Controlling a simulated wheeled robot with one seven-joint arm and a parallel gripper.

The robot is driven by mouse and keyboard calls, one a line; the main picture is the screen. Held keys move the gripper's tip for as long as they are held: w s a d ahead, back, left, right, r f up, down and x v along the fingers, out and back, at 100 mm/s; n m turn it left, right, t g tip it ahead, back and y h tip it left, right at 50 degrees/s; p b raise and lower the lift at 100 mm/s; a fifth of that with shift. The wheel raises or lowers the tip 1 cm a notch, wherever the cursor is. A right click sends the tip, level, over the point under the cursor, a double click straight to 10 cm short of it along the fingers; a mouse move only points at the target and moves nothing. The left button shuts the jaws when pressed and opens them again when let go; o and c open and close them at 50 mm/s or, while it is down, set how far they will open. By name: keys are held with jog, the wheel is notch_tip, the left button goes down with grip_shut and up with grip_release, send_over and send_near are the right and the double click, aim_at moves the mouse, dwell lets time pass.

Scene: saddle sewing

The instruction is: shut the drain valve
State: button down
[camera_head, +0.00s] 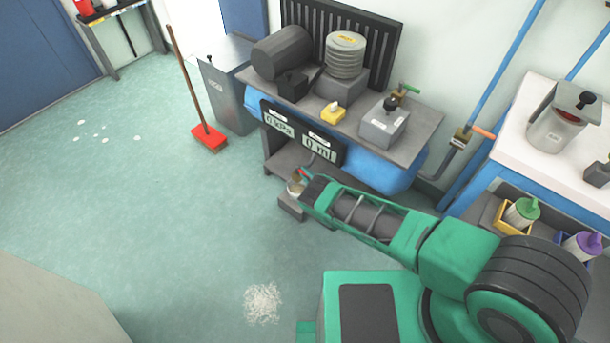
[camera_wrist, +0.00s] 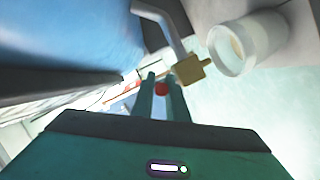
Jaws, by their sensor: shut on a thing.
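The drain valve (camera_wrist: 193,70) shows in the wrist view as a small brass body at the end of a bent grey pipe (camera_wrist: 166,28). Its red handle (camera_wrist: 162,89) sits between the two green fingers of my gripper (camera_wrist: 161,86), which is shut on it. In the head view my gripper (camera_head: 304,177) reaches low in front of the compressor's blue tank (camera_head: 378,168), and a bit of red shows at its tip. A pale cup (camera_wrist: 232,48) stands beside the valve. Whether the valve is open or shut I cannot tell.
The displays (camera_head: 303,134) below the bench read 0 kPa and 0 ml. The cup stands on a grey block (camera_head: 291,207). White scraps (camera_head: 263,303) lie on the floor. The floor at left is mostly clear.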

jog(key=shift+f, duration=0.1)
jog(key=c, duration=2)
grip_release()
jog(key=shift+v, duration=5.35)
